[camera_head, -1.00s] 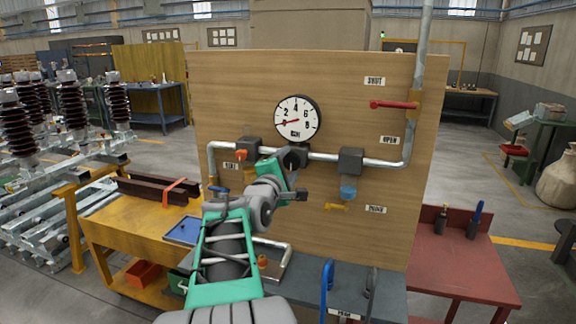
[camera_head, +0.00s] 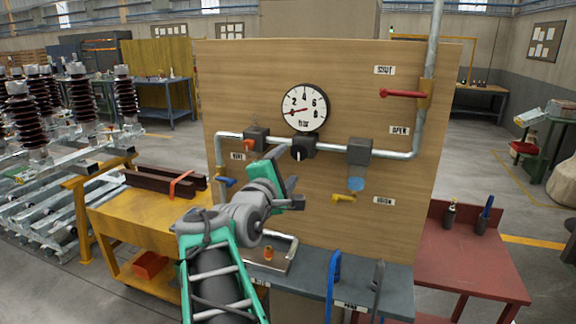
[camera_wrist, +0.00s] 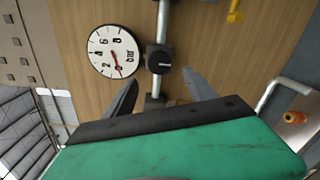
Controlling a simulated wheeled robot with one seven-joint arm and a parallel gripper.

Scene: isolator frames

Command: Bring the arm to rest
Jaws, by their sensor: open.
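My gripper (camera_head: 290,178) is in front of the wooden panel, below the round gauge and the black knob. Its jaws are open and empty, with both dark fingers (camera_wrist: 163,90) apart in the wrist view. My arm reaches up from the bottom of the head view, with green links bent at a grey joint. The gauge (camera_head: 304,108) is white with a red needle near its low end; it also shows in the wrist view (camera_wrist: 113,51). The black knob (camera_head: 303,148) sits on the pipe beneath it. I cannot tell whether the gripper touches the panel.
The panel (camera_head: 400,180) carries a grey pipe, a red lever (camera_head: 403,94) and a yellow handle (camera_head: 344,198). A grey bench (camera_head: 385,298) holds a tray with an orange-topped item. A yellow cart (camera_head: 120,215) stands left and a red table (camera_head: 480,270) right.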

